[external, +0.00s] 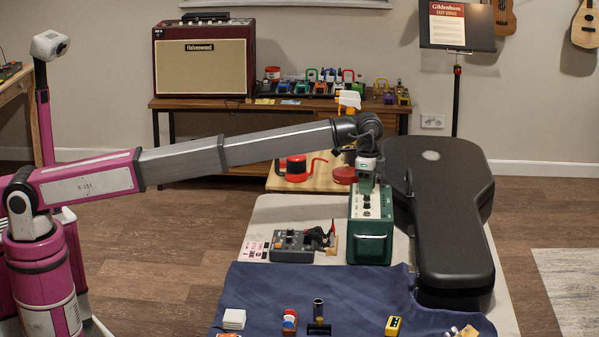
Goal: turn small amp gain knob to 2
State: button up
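The small amp (369,247) is a dark green box on the table, with a pale control panel on top carrying a row of dark knobs. My gripper (366,190) points down over the far part of that panel, at or just above a knob. From this view I cannot tell whether it touches the knob. The fingers are small here, and their opening does not show. The gain knob's number markings are too small to read, and the gripper partly covers the far knobs.
A black guitar case (440,215) lies close to the amp's right. A grey pedal box (294,247) with leads stands to its left. A blue cloth (270,285) with small items lies in front. A red can (296,168) stands behind on a wooden board.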

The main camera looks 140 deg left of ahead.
grip_shut()
jog(key=shift+n, duration=2.9)
jog(key=o, duration=0.5)
grip_release()
jog(key=shift+o, duration=0.2)
jog(key=shift+r, duration=0.2)
